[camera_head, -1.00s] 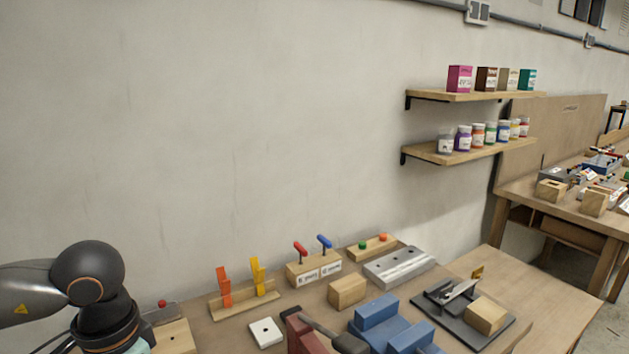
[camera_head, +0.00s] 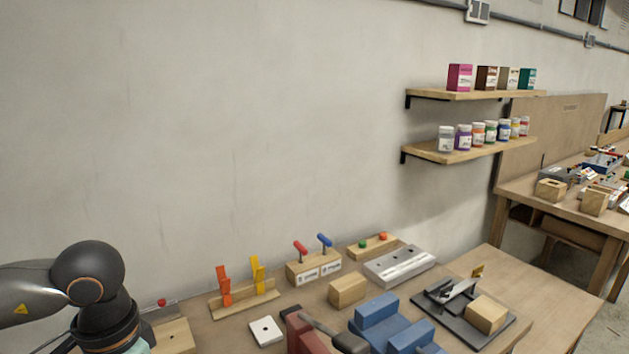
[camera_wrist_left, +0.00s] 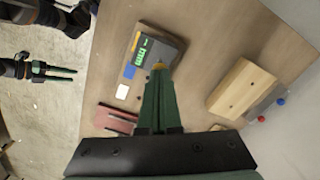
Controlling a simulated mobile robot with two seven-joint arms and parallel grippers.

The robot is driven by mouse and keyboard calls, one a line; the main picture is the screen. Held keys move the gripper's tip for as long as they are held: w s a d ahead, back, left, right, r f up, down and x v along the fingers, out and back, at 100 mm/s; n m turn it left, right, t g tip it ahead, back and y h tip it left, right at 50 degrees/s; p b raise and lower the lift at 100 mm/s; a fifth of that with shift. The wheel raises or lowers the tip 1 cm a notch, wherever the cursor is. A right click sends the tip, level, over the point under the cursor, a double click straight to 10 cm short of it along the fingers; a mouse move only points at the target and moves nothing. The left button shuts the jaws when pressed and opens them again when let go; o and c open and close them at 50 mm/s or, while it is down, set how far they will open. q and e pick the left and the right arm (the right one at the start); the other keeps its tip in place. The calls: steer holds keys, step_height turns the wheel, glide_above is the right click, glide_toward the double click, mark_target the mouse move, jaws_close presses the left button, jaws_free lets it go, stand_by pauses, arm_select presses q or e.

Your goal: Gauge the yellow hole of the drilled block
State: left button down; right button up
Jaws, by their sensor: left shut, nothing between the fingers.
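A pale wooden block with small dark holes (camera_wrist_left: 242,88), which looks like the drilled block, lies on the bench to the right of my left fingers in the left wrist view. It shows partly at the bottom left of the head view (camera_head: 173,336). I cannot make out a yellow hole on it. My left gripper (camera_wrist_left: 158,72) is shut and empty, its green fingers over the bench, apart from the block. A small yellow spot shows at the fingertips. My right gripper (camera_wrist_left: 76,74) is at the left of the wrist view, its two fingers apart, off the bench.
A grey device with a green display (camera_wrist_left: 146,52) sits just beyond the left fingertips. A stand with red and blue handles (camera_head: 314,268), a plain wooden block (camera_head: 347,290), a grey block (camera_head: 399,266) and a blue fixture (camera_head: 378,311) crowd the bench.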

arm_select(q)
steer(key=shift+f+b, duration=0.4)
steer(key=shift+f, duration=0.1)
steer(key=shift+r, duration=0.1)
steer(key=shift+r+p, duration=2.05)
steer(key=shift+r, duration=1.4)
steer(key=shift+f, duration=0.1)
